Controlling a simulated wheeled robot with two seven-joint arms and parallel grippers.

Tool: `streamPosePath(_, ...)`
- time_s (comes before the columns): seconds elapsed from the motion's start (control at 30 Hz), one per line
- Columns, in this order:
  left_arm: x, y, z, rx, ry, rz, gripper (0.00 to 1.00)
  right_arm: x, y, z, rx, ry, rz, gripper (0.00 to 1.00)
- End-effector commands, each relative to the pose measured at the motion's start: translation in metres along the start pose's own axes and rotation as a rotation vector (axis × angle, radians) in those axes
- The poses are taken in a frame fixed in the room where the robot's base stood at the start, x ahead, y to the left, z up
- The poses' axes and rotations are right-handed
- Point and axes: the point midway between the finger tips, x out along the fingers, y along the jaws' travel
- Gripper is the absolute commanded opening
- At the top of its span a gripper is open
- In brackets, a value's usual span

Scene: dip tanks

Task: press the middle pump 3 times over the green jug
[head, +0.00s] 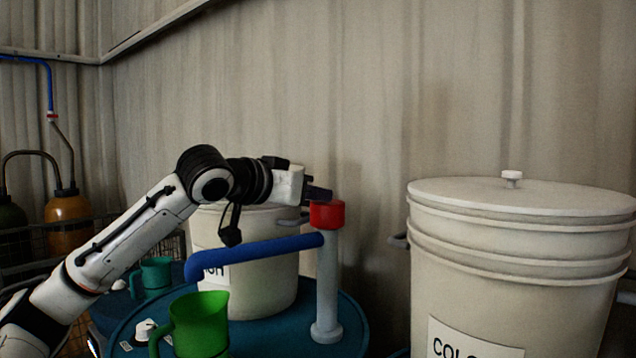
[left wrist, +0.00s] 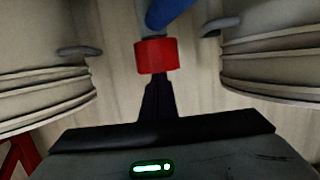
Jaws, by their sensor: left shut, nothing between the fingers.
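The pump has a pale post (head: 327,285), a red head (head: 327,214) and a blue spout (head: 255,253) pointing left. The green jug (head: 203,325) stands under the spout's end at the front, partly cut off by the lower edge. My left gripper (head: 322,194) is shut and empty, its fingertips just above or at the red head; I cannot tell if they touch. In the left wrist view the red head (left wrist: 156,56) is just beyond the shut fingers (left wrist: 158,98). My right gripper is not in view.
A white lidded bucket (head: 262,270) stands behind the spout on the blue surface. A larger white bucket (head: 520,265) with a lid knob is at right. A teal jug (head: 156,275) stands at left, near orange and dark containers.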

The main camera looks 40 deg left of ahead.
Motion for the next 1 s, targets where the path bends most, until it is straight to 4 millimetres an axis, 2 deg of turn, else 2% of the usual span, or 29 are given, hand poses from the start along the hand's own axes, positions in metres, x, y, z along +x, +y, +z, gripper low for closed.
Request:
streamPosePath(0.03, 0.003, 0.002, 0.007, -0.001, -0.020, 0.002, 0.00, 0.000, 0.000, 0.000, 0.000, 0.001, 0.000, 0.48)
streamPosePath(0.23, 0.002, 0.002, 0.004, -0.001, -0.023, 0.004, 0.00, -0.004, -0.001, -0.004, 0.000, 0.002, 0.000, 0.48)
streamPosePath(0.37, -0.001, 0.004, -0.011, 0.000, -0.020, 0.007, 0.00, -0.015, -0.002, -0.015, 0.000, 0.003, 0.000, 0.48)
streamPosePath(0.47, -0.006, 0.003, -0.029, -0.001, -0.012, 0.005, 0.00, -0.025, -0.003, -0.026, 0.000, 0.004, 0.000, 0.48)
streamPosePath(0.53, -0.014, -0.003, -0.047, -0.003, -0.006, -0.006, 0.00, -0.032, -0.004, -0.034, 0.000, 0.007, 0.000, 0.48)
streamPosePath(0.57, -0.020, -0.004, -0.032, 0.001, -0.006, -0.008, 0.00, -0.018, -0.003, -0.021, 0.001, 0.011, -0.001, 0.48)
streamPosePath(0.6, -0.031, -0.004, -0.029, 0.003, -0.006, -0.010, 0.00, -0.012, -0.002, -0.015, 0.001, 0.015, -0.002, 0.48)
streamPosePath(0.8, -0.077, -0.004, -0.033, 0.000, 0.001, -0.009, 0.00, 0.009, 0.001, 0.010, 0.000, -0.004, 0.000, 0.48)
streamPosePath(1.0, -0.105, -0.003, -0.037, -0.001, -0.001, -0.007, 0.00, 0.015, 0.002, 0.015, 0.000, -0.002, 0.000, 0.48)
